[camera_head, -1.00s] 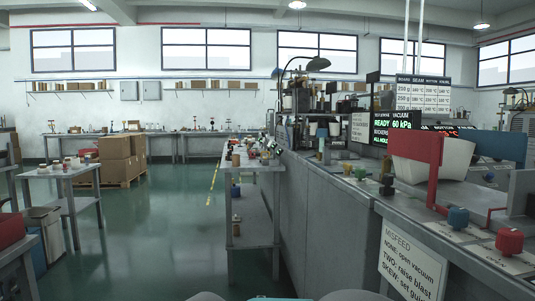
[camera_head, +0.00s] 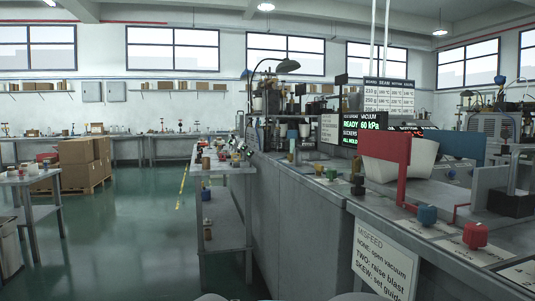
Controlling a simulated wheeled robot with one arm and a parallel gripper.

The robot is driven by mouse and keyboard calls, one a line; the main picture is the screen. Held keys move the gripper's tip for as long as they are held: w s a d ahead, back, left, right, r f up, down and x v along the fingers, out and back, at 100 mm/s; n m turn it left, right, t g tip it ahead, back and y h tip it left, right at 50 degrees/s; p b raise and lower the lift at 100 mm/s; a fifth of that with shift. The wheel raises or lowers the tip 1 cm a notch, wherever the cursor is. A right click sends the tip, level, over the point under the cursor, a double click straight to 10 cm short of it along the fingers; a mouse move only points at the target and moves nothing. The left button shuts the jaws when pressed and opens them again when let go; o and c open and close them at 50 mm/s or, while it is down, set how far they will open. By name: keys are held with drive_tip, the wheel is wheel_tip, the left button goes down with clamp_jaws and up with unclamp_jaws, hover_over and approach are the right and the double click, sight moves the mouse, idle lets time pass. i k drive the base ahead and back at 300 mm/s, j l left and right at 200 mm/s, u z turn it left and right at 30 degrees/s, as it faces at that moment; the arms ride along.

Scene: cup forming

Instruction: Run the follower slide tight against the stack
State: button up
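A white, tilted stack (camera_head: 422,158) sits on the bench at the right, partly hidden behind a red upright plate (camera_head: 392,149). A blue plate (camera_head: 458,146) stands behind and to the right of the stack. A grey upright plate (camera_head: 490,186) stands further right, with a gap between it and the stack in the picture. I cannot tell which of these parts is the follower slide, or whether any part touches the stack. My gripper is not in view.
A misfeed sign (camera_head: 384,264) hangs below. A display (camera_head: 366,126) reads READY 60 kPa. A narrow shelf table (camera_head: 224,168) stands left of the bench; open floor (camera_head: 130,235) lies further left.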

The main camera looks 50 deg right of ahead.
sight(494, 189)
drive_tip(key=i+l+z, duration=0.1)
drive_tip(key=z, duration=2.05)
drive_tip(key=i+j+z, duration=0.2)
drive_tip(key=z, duration=0.25)
drive_tip(key=i+j+z, duration=0.1)
drive_tip(key=j+z, duration=0.35)
drive_tip(key=i+j+z, duration=0.1)
drive_tip(key=j+z, duration=0.15)
drive_tip(key=z, duration=0.2)
drive_tip(key=j+z, duration=0.65)
drive_tip(key=j, duration=1.35)
drive_tip(key=k, duration=0.05)
